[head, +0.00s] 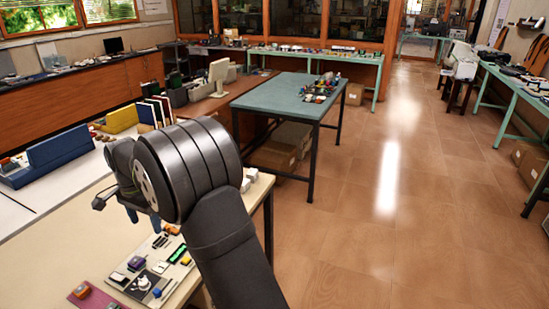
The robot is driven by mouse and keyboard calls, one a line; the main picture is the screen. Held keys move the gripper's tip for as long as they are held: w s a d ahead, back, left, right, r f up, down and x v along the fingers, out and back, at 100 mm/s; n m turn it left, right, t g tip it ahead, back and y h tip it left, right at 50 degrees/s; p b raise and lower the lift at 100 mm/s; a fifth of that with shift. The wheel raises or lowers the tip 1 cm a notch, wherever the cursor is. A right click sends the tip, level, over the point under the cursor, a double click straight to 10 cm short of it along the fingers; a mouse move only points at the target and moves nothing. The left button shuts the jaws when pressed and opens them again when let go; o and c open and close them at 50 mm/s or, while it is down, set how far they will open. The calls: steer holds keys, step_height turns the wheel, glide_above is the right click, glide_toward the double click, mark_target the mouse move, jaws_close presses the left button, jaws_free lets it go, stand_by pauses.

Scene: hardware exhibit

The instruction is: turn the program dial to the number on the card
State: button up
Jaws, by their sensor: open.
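A pale panel (127,255) with several small parts lies on the near table, left of my arm. A round whitish knob (144,282) on a dark square plate sits at its front and may be the program dial. Its marks are too small to read. I cannot pick out a card with a number. My gripper (143,217) hangs above the far part of the panel, apart from the knob. It is open, and nothing shows between its fingers. My dark wrist and forearm hide much of the gripper and the panel's right side.
On the panel are a purple block (136,263) and a green strip (177,253). A pink plate (94,298) lies at the front left. A blue bin (58,150) and upright binders (150,112) stand behind. Open floor (420,210) is at right.

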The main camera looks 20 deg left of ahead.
steer(key=c, duration=0.4)
steer(key=n, duration=0.8)
glide_above(143, 281)
steer(key=shift+c, duration=0.2)
step_height(143, 281, down, 17)
steer(key=shift+d+r, duration=0.1)
steer(key=shift+n, duration=0.3)
steer(key=c, duration=1)
